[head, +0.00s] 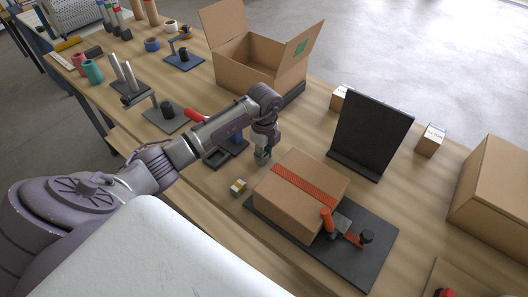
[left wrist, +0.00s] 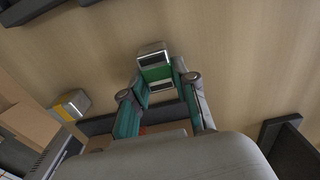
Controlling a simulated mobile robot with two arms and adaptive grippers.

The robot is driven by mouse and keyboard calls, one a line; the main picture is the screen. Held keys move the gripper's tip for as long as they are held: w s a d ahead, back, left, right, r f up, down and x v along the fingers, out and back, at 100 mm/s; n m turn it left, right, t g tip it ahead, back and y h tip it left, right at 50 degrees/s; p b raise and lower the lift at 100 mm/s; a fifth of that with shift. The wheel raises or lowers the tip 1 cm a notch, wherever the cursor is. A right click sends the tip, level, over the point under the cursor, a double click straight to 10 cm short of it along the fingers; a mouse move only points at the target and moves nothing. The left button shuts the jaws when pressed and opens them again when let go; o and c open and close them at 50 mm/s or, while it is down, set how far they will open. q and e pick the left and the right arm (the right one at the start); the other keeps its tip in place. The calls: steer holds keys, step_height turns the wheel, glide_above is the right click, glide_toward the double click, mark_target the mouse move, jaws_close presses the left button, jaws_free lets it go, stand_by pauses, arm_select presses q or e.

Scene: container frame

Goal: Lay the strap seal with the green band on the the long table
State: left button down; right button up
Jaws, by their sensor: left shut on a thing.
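My left gripper (head: 264,146) is shut on the strap seal with the green band (left wrist: 157,72), a small metal piece. The seal sits between the teal finger pads in the left wrist view (left wrist: 164,88). In the head view the gripper points down over the long table (head: 215,181), left of the taped carton; the seal is small and mostly hidden there. I cannot tell whether the seal touches the tabletop. A second seal with a yellow band (head: 238,187) lies on the table near the gripper; it also shows in the left wrist view (left wrist: 70,105). My right gripper is not in view.
A closed carton with red tape (head: 310,185) sits on a dark board with a red-handled clamp (head: 345,229). A black upright plate (head: 372,130) and an open carton (head: 250,75) stand behind. Tools and rolls crowd the left. Bare wood lies around the yellow-banded seal.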

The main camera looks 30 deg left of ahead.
mark_target(264, 154)
arm_select(q)
steer(key=shift+f, duration=0.2)
steer(key=c, duration=0.9)
jaws_free()
steer(key=shift+r, duration=0.1)
steer(key=shift+r, duration=0.2)
steer(key=shift+w+r, duration=0.1)
steer(key=shift+r, duration=0.15)
step_height(264, 154, up, 11)
steer(key=b, duration=0.2)
steer(key=shift+r+b, duration=0.2)
steer(key=shift+b, duration=0.2)
